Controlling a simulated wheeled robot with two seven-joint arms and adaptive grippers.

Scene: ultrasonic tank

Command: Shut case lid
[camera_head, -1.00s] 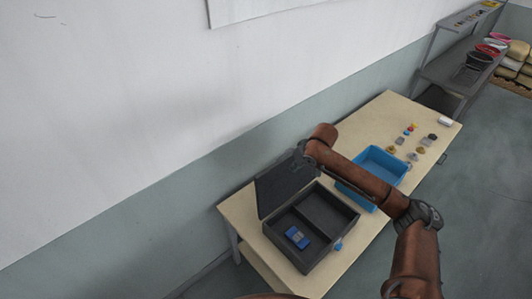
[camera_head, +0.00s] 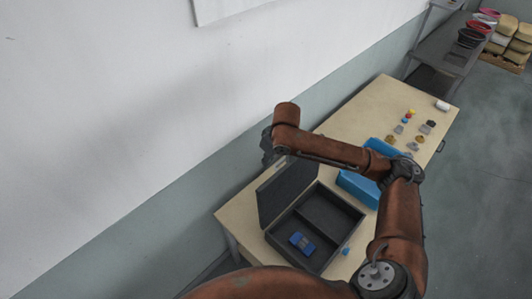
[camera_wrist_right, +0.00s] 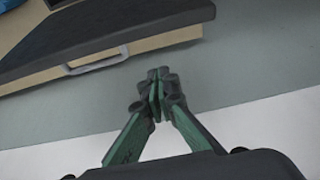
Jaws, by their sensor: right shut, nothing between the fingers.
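The dark grey case (camera_head: 345,205) sits open on the near end of the table. Its lid (camera_head: 287,188) stands raised on the wall side. A blue object (camera_head: 301,243) lies in the case's near compartment. My right gripper (camera_head: 268,148) is at the wall side of the raised lid, near its upper edge, partly hidden behind my arm. In the right wrist view its fingers (camera_wrist_right: 158,86) are shut and empty, with the dark lid (camera_wrist_right: 110,32) above them in the picture, apart from the fingertips. My left gripper is not in view.
A blue bin (camera_head: 358,187) stands beside the case, partly covered by my right arm. Several small coloured and grey items lie farther along the pale table (camera_head: 365,107). The wall (camera_head: 120,130) runs close along the table's back. A grey shelf (camera_head: 440,55) stands beyond.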

